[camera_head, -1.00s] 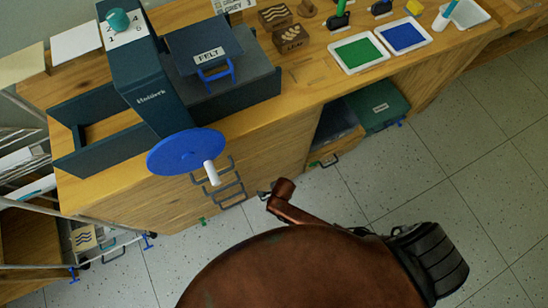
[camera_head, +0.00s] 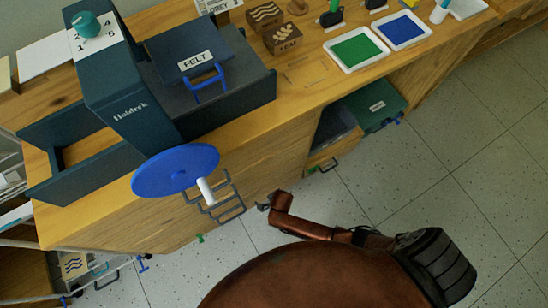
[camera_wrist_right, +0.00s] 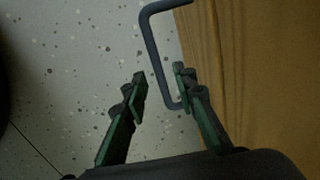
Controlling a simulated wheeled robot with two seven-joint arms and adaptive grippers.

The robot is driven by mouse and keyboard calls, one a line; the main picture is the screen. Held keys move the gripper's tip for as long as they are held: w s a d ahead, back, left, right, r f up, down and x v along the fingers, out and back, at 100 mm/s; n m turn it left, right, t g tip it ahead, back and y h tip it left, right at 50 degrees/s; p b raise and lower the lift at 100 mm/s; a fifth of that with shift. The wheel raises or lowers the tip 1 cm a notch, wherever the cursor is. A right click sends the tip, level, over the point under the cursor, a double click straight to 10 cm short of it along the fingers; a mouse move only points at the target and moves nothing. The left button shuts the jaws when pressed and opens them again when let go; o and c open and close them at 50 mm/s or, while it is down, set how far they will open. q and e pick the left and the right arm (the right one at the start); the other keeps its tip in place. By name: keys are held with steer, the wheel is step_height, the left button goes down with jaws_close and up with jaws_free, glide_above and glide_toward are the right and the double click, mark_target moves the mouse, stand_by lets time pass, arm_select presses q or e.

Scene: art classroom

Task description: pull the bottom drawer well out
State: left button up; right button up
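The wooden cabinet front (camera_head: 150,218) under the bench carries a stack of grey bar handles. The lowest handle (camera_head: 230,213) sits near the floor, and the drawer fronts look closed. My right gripper (camera_head: 264,205) is low, just right of the handles. In the right wrist view my right gripper (camera_wrist_right: 161,88) is open, with a grey bar handle (camera_wrist_right: 158,60) between its fingers. The bar is close to the right finger, but I cannot tell if they touch. Wood (camera_wrist_right: 250,70) fills the right side there. My left gripper is not in view.
A blue wheel (camera_head: 176,170) with a white knob overhangs the handles. Bench-top items include a FELT box (camera_head: 192,58) and green (camera_head: 356,51) and blue (camera_head: 403,31) trays. A wire rack stands at left. The tiled floor (camera_head: 400,180) at right is clear.

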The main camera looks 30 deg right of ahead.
steer(key=shift+w, duration=0.1)
steer(key=shift+c, duration=0.3)
jaws_close()
stand_by(0.4)
